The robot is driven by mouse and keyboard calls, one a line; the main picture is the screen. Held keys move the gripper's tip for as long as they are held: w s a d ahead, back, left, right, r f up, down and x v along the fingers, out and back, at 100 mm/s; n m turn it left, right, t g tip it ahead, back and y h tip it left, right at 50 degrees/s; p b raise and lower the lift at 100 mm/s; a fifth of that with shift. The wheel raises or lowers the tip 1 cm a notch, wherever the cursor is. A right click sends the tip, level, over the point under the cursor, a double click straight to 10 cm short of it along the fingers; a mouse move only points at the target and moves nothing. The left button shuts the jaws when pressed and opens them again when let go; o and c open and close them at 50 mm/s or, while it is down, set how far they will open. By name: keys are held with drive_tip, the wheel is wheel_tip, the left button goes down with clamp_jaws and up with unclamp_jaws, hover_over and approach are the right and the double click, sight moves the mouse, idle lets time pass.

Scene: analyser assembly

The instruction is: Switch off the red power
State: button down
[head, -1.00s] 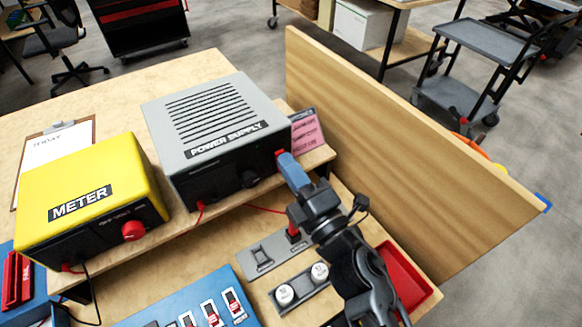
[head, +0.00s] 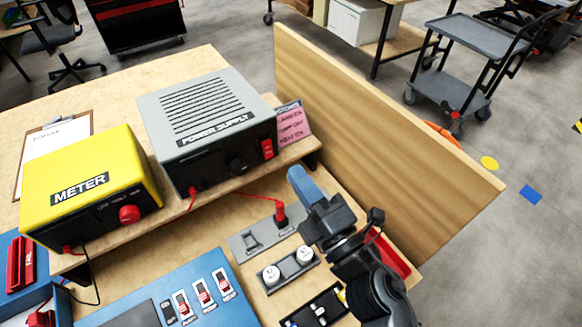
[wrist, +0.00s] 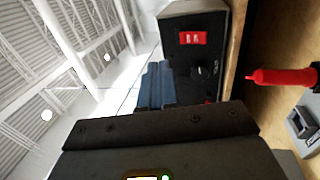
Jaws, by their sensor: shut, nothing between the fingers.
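The grey power supply (head: 205,105) stands on the raised wooden shelf. Its red power switch (head: 267,149) is at the right end of its black front face, and it also shows in the wrist view (wrist: 193,38). I cannot tell its on or off position. My gripper (head: 296,174) has blue fingers, is shut and empty, and is in front of and below the switch, apart from it. In the wrist view the blue fingers (wrist: 156,84) point toward the supply's front, left of the switch and a dark knob (wrist: 205,71).
A yellow meter (head: 90,185) stands left of the supply. A red plug (head: 281,214) with a wire stands in a grey socket plate below the shelf. A pink note (head: 292,124) is right of the supply. A wooden side panel (head: 380,145) bounds the right.

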drive_tip(key=shift+s+d+r, duration=0.2)
drive_tip(key=shift+s+d, duration=0.25)
drive_tip(key=shift+s, duration=0.25)
drive_tip(key=shift+s+d+r, duration=0.2)
drive_tip(key=shift+s+d, duration=0.3)
drive_tip(key=shift+s, duration=0.2)
drive_tip(key=shift+s+d+r, duration=0.2)
drive_tip(key=shift+s+d, duration=0.25)
drive_tip(key=shift+s, duration=0.25)
drive_tip(key=s+d+m+g+h, duration=0.1)
drive_tip(key=s+d+m+h, duration=0.4)
drive_tip(key=s+d+m, duration=0.4)
drive_tip(key=s+d+r+m+g+h, duration=0.1)
drive_tip(key=s+d+m+h, duration=0.5)
drive_tip(key=s+m, duration=0.9)
drive_tip(key=s+d, duration=0.3)
drive_tip(key=s, duration=0.2)
drive_tip(key=shift+s+r+m+h, duration=0.25)
drive_tip(key=shift+s+m+h, duration=0.05)
drive_tip(key=shift+s+m, duration=0.1)
